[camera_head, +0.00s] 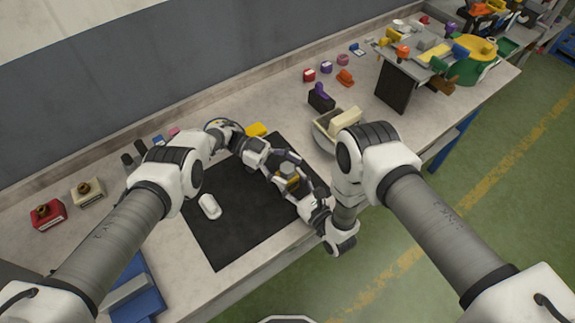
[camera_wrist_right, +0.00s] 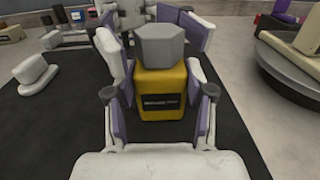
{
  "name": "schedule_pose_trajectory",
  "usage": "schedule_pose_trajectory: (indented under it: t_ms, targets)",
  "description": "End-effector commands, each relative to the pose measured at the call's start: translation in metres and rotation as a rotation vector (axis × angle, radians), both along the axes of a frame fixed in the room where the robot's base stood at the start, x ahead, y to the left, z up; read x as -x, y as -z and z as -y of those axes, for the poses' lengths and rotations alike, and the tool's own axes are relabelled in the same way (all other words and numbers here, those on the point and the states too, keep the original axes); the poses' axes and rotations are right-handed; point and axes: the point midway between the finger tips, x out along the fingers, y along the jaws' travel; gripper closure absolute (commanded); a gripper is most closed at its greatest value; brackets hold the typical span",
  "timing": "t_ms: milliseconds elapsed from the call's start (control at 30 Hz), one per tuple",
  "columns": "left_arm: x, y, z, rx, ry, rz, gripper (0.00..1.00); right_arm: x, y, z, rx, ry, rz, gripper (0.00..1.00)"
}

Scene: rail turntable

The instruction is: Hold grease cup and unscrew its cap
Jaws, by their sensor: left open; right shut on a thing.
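The grease cup is a yellow block-shaped body (camera_wrist_right: 161,92) with a dark label and a grey hexagonal cap (camera_wrist_right: 159,45) on top. It stands upright over the black mat in the right wrist view. In the head view the cap (camera_head: 288,168) and a little of the yellow body (camera_head: 293,182) show between my two hands. My right gripper (camera_wrist_right: 160,105) is shut on the yellow body, one purple pad at each side. My left gripper (camera_head: 279,163) is open at the far side of the cup, its fingers spread to both sides of the cap. Contact between cap and left fingers is not visible.
A white rounded object (camera_head: 209,206) lies on the black mat (camera_head: 225,240). A round turntable (camera_head: 322,138) carrying a cream block stands close to the right. Red and beige blocks with knobs (camera_head: 47,214) sit at the left. The mat's front part is clear.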

Motion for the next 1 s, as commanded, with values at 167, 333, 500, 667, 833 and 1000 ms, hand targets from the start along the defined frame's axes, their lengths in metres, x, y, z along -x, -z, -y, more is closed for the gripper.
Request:
schedule_pose_trajectory:
  t_ms: [167, 333, 500, 667, 833, 1000]
  targets:
    - [-0.0002, -0.0004, 0.0000, 0.000, 0.000, 0.000, 0.43, -0.0001, -0.0002, 0.0000, -0.001, 0.000, 0.001, 0.86]
    - [-0.0002, -0.0005, 0.0001, 0.000, 0.000, 0.001, 0.96, -0.0002, -0.0002, -0.0001, -0.001, 0.000, 0.001, 0.86]
    - [-0.0005, -0.0010, 0.0004, 0.001, -0.006, 0.000, 1.00, -0.0001, -0.0003, -0.0003, -0.001, -0.001, 0.001, 0.86]
    - [-0.0014, -0.0023, 0.0006, 0.004, -0.077, -0.004, 1.00, 0.0002, -0.0003, -0.0007, -0.001, -0.002, 0.001, 0.86]
    - [0.0003, -0.0023, 0.0002, -0.001, -0.213, -0.003, 1.00, 0.0004, -0.0003, -0.0012, -0.001, -0.003, 0.001, 0.86]
    - [0.0013, -0.0015, 0.0007, -0.002, -0.411, -0.003, 1.00, 0.0007, -0.0001, -0.0014, -0.001, -0.004, 0.001, 0.86]
